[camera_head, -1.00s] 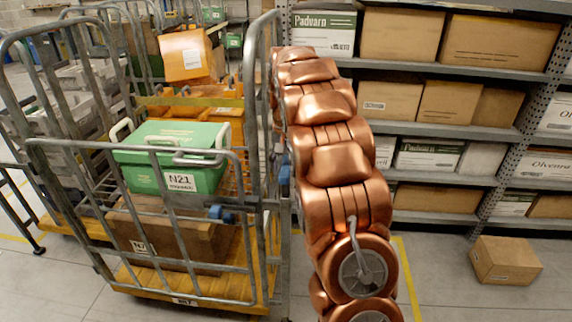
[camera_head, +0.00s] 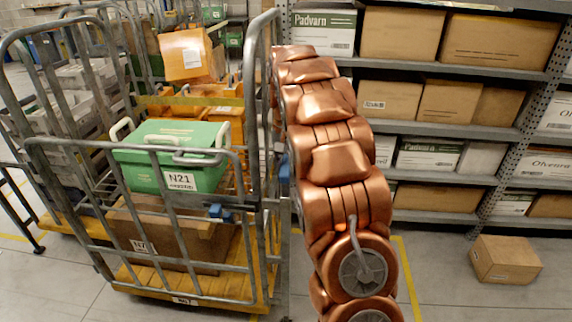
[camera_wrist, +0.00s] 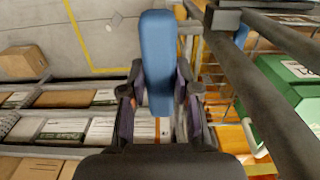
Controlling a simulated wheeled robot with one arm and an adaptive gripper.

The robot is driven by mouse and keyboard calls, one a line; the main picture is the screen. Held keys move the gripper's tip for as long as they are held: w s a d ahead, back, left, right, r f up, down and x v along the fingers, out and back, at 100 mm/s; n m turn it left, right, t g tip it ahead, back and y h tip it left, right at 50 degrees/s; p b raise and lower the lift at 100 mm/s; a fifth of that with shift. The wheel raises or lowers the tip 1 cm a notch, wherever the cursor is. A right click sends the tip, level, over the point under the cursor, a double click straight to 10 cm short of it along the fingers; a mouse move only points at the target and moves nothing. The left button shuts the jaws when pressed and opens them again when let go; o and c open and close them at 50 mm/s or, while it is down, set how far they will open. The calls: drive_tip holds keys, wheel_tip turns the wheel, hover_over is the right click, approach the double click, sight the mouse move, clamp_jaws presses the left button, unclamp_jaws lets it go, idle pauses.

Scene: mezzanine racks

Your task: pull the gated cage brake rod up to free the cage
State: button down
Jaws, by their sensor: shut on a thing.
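The gated cage (camera_head: 160,150) is a grey tube roll cage with a yellow base, at left in the head view. Its grey bars also cross the right side of the wrist view (camera_wrist: 265,90). A blue grip, which I take for the brake rod's handle (camera_wrist: 158,50), lies between the fingers of my gripper (camera_wrist: 160,100) in the wrist view. My gripper is shut on it. In the head view, a small blue piece (camera_head: 284,172) shows between the cage's right post and my copper arm. My arm hides the gripper there, and the rod's lower part is not visible.
A green crate (camera_head: 170,178) marked N21 sits in the cage above a brown carton (camera_head: 175,240). Racks with boxes (camera_head: 450,130) stand behind my arm at right. A loose carton (camera_head: 505,260) lies on the floor at right. More cages stand behind at left.

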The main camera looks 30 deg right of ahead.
drive_tip(key=shift+w+r, duration=0.15)
drive_tip(key=shift+r, duration=3)
drive_tip(key=c, duration=1)
unclamp_jaws()
drive_tip(key=shift+c, duration=0.2)
drive_tip(key=shift+o, duration=1)
drive_tip(key=shift+f, duration=0.1)
drive_tip(key=shift+f, duration=0.1)
